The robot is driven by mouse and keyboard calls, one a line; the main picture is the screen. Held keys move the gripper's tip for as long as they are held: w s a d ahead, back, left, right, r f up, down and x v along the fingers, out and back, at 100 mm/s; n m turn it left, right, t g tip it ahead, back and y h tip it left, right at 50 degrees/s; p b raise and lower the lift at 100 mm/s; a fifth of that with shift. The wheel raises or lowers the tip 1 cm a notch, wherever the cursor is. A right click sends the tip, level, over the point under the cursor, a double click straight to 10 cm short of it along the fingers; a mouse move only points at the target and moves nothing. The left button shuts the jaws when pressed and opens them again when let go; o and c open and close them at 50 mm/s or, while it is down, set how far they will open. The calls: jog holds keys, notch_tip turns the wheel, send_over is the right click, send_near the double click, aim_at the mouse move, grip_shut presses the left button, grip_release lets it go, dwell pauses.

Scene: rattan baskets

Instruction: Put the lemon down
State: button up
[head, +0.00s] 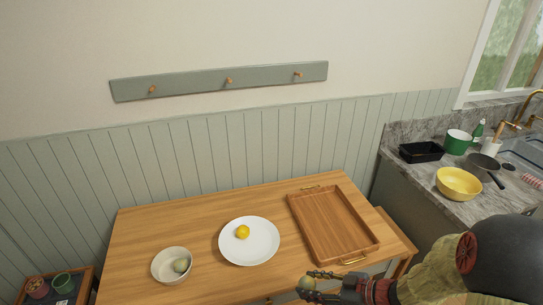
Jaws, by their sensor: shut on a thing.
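My gripper (311,285) is at the lower right of centre in the head view, near the table's front edge. It is shut on a small round olive-tan thing (306,284), partly hidden by the dark fingers; I cannot tell if this is a lemon. A bright yellow, lemon-like fruit (243,232) lies on a white plate (262,250) in the middle of the wooden table (160,225). The plate is up and to the left of my gripper, apart from it.
A pale bowl (161,271) with a grey-green round thing (181,265) stands left of the plate. A wooden tray (330,220) with brass handles lies right of it, empty. The table's back left is clear. A counter (425,190) with a yellow bowl (459,184) stands at right.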

jog(key=w+d+f+m+t+h, duration=0.1)
jog(key=w+d+m+t+h, duration=0.45)
jog(key=w+d+m, duration=0.45)
notch_tip(320, 180, down, 9)
jog(key=s+d+m+h+b, duration=0.2)
jog(key=m+h+b, duration=0.1)
jog(key=h, duration=0.3)
jog(key=a+r+p, duration=0.3)
jog(key=a+p, duration=0.1)
jog(key=a, duration=1.7)
jog(key=w+a+r+p, duration=0.1)
jog(key=a+r+p, duration=0.2)
jog(key=a, duration=1.8)
jog(key=w+a+r+p, duration=0.1)
jog(key=a+r+p, duration=0.2)
jog(key=a, duration=1.9)
jog(key=shift+r+n+t+y+p, duration=0.2)
jog(key=shift+n+t+y+p, duration=0.2)
jog(key=shift+p, duration=0.9)
jog(key=shift+w, duration=0.15)
